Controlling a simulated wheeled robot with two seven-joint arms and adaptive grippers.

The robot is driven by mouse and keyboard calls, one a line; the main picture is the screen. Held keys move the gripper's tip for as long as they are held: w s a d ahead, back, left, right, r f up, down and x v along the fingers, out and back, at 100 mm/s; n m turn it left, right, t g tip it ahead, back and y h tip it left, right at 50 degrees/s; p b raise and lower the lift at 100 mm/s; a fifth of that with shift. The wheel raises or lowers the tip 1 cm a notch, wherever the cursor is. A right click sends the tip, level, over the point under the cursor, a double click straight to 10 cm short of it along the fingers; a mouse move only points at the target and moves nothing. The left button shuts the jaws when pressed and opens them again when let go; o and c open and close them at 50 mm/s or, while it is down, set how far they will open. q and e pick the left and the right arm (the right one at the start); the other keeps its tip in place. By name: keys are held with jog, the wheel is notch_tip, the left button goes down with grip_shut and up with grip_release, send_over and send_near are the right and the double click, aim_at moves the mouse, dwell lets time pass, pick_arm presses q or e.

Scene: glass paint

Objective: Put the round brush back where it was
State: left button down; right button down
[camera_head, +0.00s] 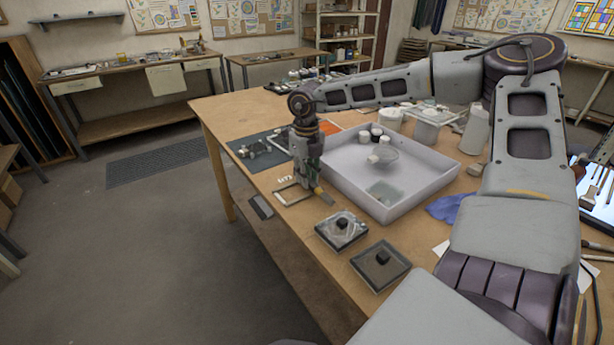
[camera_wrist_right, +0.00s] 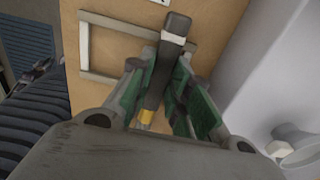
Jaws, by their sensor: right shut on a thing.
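My right gripper (camera_head: 311,182) reaches down from above at the near left part of the worktable (camera_head: 236,117), left of the white tray's wall. It is shut on a slim dark brush, the round brush (camera_wrist_right: 157,82), which also shows in the right wrist view between the green-lined fingers. The brush has a dark head, a pale band below it and a yellow band low on the handle. It lies above or against a pale open frame (camera_wrist_right: 96,18) on the table; I cannot tell whether it touches. My left gripper is not in view.
A white tray (camera_head: 428,192) holds jars and a glass piece. A blue cloth (camera_head: 447,208) lies to the right. My right arm spans the table.

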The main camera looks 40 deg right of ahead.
jog(key=shift+f, duration=0.15)
dwell(0.8)
jog(key=c, duration=1.3)
grip_release()
jog(key=shift+o, duration=0.2)
notch_tip(320, 180, up, 12)
notch_tip(320, 180, up, 9)
jog(key=p, duration=0.8)
jog(key=shift+p, duration=0.3)
jog(key=shift+r+p, duration=0.5)
